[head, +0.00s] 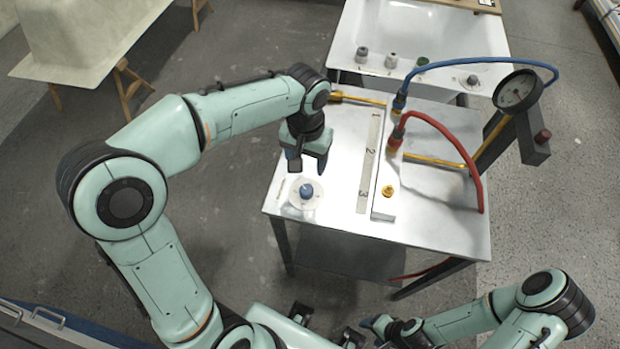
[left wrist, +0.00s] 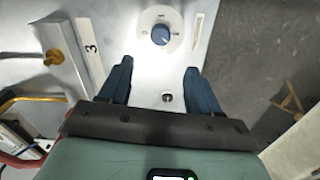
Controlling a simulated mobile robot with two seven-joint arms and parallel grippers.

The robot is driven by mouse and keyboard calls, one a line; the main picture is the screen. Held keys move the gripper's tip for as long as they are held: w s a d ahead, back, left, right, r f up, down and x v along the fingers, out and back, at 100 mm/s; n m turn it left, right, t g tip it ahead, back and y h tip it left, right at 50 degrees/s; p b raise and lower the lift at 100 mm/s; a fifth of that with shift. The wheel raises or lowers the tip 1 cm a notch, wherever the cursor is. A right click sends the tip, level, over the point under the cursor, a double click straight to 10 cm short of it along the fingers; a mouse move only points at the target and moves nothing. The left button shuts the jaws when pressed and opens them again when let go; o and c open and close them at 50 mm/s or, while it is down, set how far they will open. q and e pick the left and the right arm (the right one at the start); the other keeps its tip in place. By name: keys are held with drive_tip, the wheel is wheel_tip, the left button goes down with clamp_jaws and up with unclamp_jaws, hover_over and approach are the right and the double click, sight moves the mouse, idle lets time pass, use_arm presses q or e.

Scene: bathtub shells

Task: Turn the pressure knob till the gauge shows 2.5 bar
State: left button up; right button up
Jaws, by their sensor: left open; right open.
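The blue pressure knob (head: 306,190) sits on a round white dial plate on the metal table. It also shows at the top of the left wrist view (left wrist: 160,36), with its plate markings too small to read. My left gripper (head: 309,165) is open above the table, just behind the knob in the head view. In the left wrist view its two fingers (left wrist: 158,65) are apart and empty, with the knob beyond and between their tips. The round gauge (head: 517,92) stands on a post at the right; its reading is too small to tell. My right gripper (head: 326,325) is open at the bottom, away from the table.
A strip numbered 1 to 3 (head: 369,160) lies right of the knob, beside a raised strip and a yellow fitting (head: 388,191). Red (head: 460,150) and blue (head: 480,62) hoses arch over the right side. The table around the knob is clear.

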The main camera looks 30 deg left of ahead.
sight(307, 188)
use_arm(q)
wheel_tip(307, 188, down, 12)
drive_tip(key=shift+r+b, duration=0.15)
drive_tip(key=shift+b, duration=0.4)
drive_tip(key=shift+c, duration=0.3)
drive_tip(key=c, duration=1)
